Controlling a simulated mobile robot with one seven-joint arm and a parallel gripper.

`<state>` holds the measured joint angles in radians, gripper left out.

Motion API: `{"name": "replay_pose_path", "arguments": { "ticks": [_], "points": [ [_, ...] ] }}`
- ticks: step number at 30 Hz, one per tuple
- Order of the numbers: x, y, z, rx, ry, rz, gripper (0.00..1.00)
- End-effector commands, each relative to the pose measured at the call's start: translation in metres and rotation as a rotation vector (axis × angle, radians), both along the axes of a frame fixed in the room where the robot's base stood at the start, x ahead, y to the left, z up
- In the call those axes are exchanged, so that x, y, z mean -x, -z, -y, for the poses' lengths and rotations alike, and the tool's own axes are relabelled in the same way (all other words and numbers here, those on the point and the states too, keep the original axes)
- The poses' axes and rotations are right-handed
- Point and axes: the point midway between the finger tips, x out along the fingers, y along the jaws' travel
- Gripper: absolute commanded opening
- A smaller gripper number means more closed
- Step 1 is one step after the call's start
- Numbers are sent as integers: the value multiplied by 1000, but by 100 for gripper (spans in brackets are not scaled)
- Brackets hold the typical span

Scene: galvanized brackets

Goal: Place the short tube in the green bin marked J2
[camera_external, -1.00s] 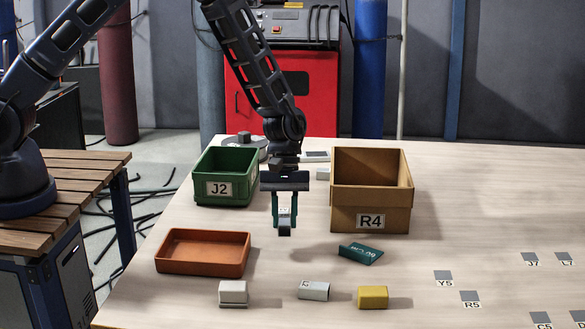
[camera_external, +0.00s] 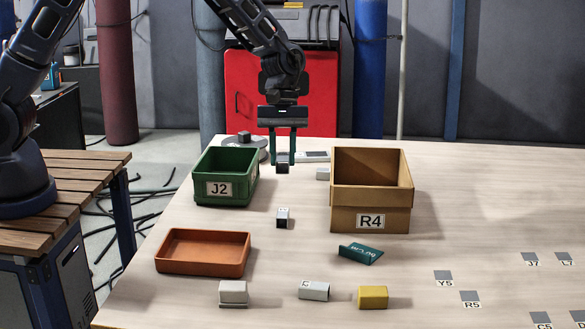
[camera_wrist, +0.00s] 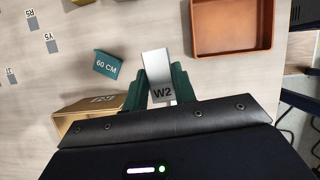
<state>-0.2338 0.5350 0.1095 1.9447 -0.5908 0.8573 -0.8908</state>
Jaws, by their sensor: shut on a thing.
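My gripper (camera_external: 283,160) is shut on a short grey tube (camera_external: 282,168), whose dark end faces the external camera. In the wrist view a pale grey piece marked W2 (camera_wrist: 155,68) shows between the teal fingers. The green bin marked J2 (camera_external: 222,203) stands to the left of my gripper in the external view; its inside looks empty where it shows. My gripper is right of the bin, apart from it and toward the back of the table. The green bin is not in the wrist view.
A similar small grey piece (camera_external: 282,217) lies in front of my gripper. A teal piece (camera_external: 360,253), grey blocks and a yellow block (camera_external: 373,297) lie in front. Table at right is mostly clear.

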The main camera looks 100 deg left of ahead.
Motion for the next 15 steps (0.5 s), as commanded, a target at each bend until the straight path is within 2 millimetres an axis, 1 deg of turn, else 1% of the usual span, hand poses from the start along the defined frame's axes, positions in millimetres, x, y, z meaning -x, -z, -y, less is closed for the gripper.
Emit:
{"name": "replay_pose_path", "arguments": {
  "ticks": [1, 5, 6, 8, 9, 11, 15],
  "points": [
    [4, 0, -16, -3, -2, 0, 3],
    [21, -2, -62, -7, 7, 2, 3],
    [28, -3, -78, -8, 13, 2, 3],
    [38, -4, -101, -10, 19, 4, 3],
    [46, -5, -116, -10, 25, 4, 3],
    [58, -6, -139, -12, 31, 4, 3],
    [90, -9, -189, -13, 46, 3, 3]
  ]
}}
